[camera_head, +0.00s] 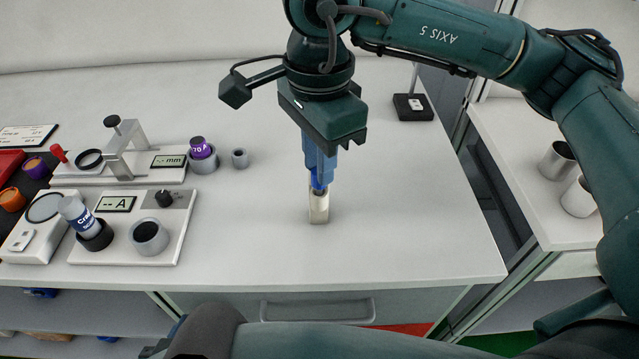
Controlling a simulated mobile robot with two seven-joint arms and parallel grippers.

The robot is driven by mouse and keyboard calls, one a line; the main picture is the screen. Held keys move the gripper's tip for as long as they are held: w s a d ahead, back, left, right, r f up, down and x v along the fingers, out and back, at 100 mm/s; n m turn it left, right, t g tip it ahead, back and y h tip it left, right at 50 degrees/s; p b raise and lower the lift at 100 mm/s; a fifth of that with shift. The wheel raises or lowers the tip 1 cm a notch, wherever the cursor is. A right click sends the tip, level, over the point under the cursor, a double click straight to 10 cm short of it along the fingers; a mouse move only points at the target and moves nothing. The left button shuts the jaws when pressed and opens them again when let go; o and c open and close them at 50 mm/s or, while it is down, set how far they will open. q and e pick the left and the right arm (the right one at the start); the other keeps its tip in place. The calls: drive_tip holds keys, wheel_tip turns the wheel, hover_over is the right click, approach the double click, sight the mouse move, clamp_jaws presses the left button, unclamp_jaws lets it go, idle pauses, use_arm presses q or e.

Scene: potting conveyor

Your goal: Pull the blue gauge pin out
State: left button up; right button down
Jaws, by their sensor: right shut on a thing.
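My right gripper (319,184) points down over the middle of the table. Its light blue fingers are shut on the darker blue gauge pin (318,182). The pin stands about upright, directly above a small pale metal block (319,208) on the table. The pin's lower end is at the block's top, and I cannot tell how far it sits inside. The fingers hide much of the pin's upper part. My left gripper cannot be made out; only an arm link of mine crosses the bottom of the view.
At left stand a gauge with a display (168,161), a panel marked A (117,204), a purple-topped piece (199,147) and a small grey cylinder (240,158). A black stand (412,107) is at the back right. The table right of the block is clear.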

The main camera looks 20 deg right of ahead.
use_arm(q)
drive_tip(key=shift+s+r+p, duration=0.15)
drive_tip(key=shift+r+p, duration=0.3)
use_arm(e)
drive_tip(key=shift+r, duration=1.15)
use_arm(q)
drive_tip(key=shift+a+f, duration=0.1)
drive_tip(key=shift+f, duration=0.3)
use_arm(e)
drive_tip(key=shift+r, duration=0.2)
use_arm(q)
drive_tip(key=shift+r+m+p, duration=0.3)
drive_tip(key=shift+r+p, duration=0.15)
drive_tip(key=shift+p, duration=0.1)
use_arm(e)
drive_tip(key=shift+r, duration=1.3)
drive_tip(key=shift+r, duration=0.2)
